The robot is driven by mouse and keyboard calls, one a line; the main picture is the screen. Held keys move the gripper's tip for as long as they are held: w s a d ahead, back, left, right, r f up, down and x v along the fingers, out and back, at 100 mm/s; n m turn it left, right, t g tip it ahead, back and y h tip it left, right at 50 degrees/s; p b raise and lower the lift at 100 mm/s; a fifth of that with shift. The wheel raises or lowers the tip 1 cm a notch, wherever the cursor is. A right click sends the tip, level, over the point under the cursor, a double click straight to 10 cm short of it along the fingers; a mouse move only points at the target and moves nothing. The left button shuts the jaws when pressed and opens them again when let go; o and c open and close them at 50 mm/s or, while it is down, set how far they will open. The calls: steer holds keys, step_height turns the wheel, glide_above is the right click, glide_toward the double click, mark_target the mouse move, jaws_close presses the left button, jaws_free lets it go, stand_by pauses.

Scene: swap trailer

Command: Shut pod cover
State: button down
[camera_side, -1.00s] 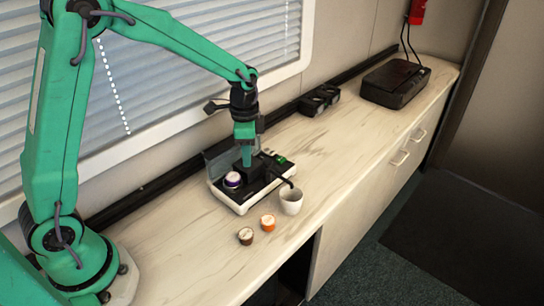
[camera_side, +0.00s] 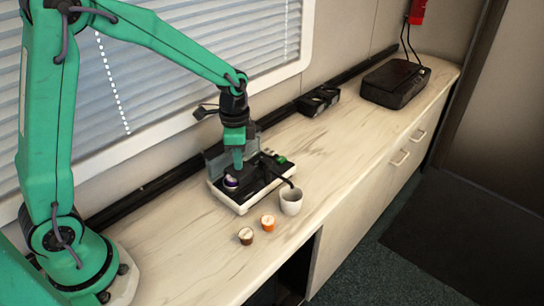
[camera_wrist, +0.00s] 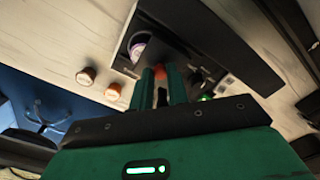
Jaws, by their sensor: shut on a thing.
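The coffee machine (camera_side: 238,207) is a low white-edged unit with a dark top on the counter. A purple pod (camera_side: 231,184) sits at its left end; it also shows in a round seat in the wrist view (camera_wrist: 139,45). My gripper (camera_side: 238,167) is down at the machine, just right of and above the pod. In the wrist view my fingers (camera_wrist: 161,82) are shut around a slim piece with an orange-red end, seemingly part of the pod cover. The cover's outline is mostly hidden by my fingers, and I cannot tell its exact angle.
A white cup (camera_side: 291,202) stands at the machine's right front, near a dark spout. A brown pod (camera_side: 246,236) and an orange pod (camera_side: 268,223) lie in front. A black case (camera_side: 395,84) is far right.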

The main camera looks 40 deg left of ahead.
steer(key=shift+s, duration=1.5)
steer(key=c, duration=1.4)
jaws_free()
steer(key=shift+o, duration=0.2)
steer(key=shift+r, duration=0.1)
step_height(320, 180, up, 8)
